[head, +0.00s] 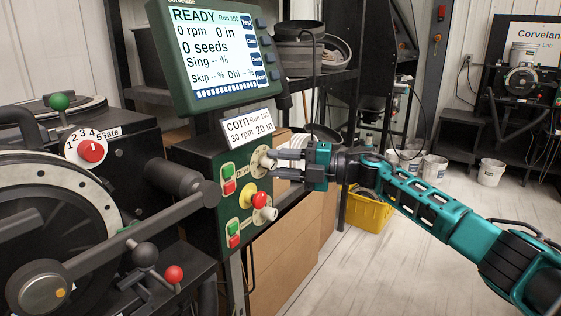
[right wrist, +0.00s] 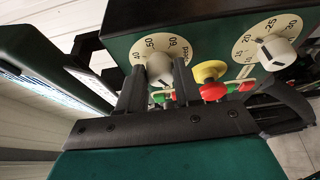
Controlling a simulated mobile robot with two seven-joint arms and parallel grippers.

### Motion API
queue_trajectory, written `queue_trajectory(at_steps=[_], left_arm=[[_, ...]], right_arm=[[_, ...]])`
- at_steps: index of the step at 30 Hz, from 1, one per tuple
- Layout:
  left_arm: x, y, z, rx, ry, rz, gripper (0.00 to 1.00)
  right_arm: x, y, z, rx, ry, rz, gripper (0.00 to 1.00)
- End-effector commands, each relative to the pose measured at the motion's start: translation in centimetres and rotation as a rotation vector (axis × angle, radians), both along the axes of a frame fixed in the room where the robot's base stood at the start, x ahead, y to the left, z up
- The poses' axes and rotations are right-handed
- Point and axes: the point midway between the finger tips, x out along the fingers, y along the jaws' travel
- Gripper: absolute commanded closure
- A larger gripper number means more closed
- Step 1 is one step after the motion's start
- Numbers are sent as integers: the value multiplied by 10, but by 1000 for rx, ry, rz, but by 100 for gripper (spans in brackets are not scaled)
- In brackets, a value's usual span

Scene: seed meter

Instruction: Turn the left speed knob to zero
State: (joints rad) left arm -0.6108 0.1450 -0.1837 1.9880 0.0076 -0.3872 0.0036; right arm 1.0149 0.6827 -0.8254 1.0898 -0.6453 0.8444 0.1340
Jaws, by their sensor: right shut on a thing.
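The speed knob (right wrist: 160,68) is pale, with a white dial marked 40, 50 and 60. In the right wrist view it sits between the two dark fingers of my right gripper (right wrist: 159,82), which is shut on it. The fingers hide part of the knob and dial, so I cannot read its setting. In the head view my right gripper (head: 277,166) reaches in from the right to the upper dial (head: 259,156) on the green control panel. My left gripper is not in view.
A second pale knob (right wrist: 275,51) has a dial marked 20, 25, 30. A red button (head: 260,200) on a yellow base and green and red buttons (head: 228,178) are close by. The screen (head: 215,50) reads READY, 0 rpm. A card (head: 249,128) reads 30 rpm, 20 in.

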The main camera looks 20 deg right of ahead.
Motion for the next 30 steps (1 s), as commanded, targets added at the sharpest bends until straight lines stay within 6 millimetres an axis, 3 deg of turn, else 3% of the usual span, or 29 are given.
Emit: queue_trajectory(at_steps=[12,27,28,30], left_arm=[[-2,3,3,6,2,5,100],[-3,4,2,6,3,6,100],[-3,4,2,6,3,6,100],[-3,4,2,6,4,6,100]], right_arm=[[0,0,1,-131,-100,-1,96],[0,0,1,-145,-111,0,96],[0,0,1,-145,-111,0,64],[0,0,1,-143,-111,0,57]])
